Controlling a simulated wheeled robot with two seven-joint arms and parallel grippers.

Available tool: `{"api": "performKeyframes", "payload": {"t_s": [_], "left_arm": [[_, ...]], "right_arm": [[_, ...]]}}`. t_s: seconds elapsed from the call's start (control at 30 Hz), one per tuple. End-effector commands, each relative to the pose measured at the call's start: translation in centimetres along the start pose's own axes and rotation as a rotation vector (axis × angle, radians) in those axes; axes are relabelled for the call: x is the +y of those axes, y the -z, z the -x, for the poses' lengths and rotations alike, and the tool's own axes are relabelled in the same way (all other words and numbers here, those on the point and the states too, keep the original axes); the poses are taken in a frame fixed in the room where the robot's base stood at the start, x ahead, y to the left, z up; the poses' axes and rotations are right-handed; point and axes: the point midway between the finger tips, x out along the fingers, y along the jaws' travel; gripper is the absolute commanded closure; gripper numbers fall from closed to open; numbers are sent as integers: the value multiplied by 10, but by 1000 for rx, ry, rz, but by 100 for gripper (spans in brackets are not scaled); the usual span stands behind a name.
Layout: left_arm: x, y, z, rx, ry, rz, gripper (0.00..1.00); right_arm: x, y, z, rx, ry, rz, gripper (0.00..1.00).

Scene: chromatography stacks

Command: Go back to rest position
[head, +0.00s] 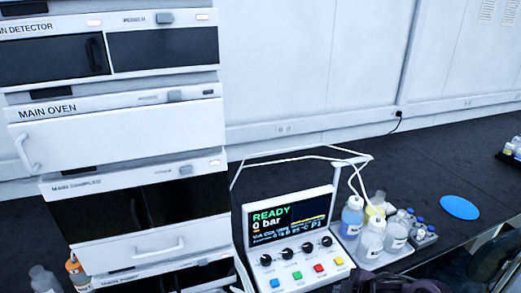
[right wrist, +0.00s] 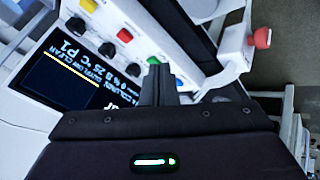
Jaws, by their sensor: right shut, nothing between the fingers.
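My right gripper (right wrist: 157,75) is shut and empty in the right wrist view. Its dark fingers are together in front of the control panel (right wrist: 125,40), over the row of coloured buttons; I cannot tell whether they touch it. In the head view a dark part of my right arm shows at the bottom edge, right of the control panel (head: 293,240). The panel's screen reads READY and 0 bar, with several black knobs and blue, yellow, red and green buttons below. My left gripper is not in view.
The chromatography stack with its main oven (head: 120,135) stands at the left. A tray (head: 385,258) of bottles and vials sits right of the panel. A blue disc (head: 459,207) lies on the dark bench (head: 450,150), which has free room behind the tray. A chair (head: 490,262) is at lower right.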

Motion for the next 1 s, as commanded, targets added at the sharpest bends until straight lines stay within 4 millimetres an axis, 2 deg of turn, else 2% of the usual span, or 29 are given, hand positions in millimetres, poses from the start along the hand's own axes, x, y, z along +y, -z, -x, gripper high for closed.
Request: {"api": "performKeyframes", "payload": {"t_s": [0.13, 0.27, 0.4, 0.47, 0.6, 1.0], "left_arm": [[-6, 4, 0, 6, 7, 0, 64], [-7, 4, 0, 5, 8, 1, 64], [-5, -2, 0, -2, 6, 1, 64], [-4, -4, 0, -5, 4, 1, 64], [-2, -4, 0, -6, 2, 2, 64], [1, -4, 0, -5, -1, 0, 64]], "right_arm": [[-24, 36, -3, 25, -25, -33, 100], [-44, 67, 1, 35, -60, -94, 100], [-64, 98, 19, 21, -102, -223, 100], [-73, 106, 32, -2, -118, -309, 100], [-87, 100, 68, -97, -136, -524, 100], [-133, 46, 144, -360, -74, -927, 100]]}}
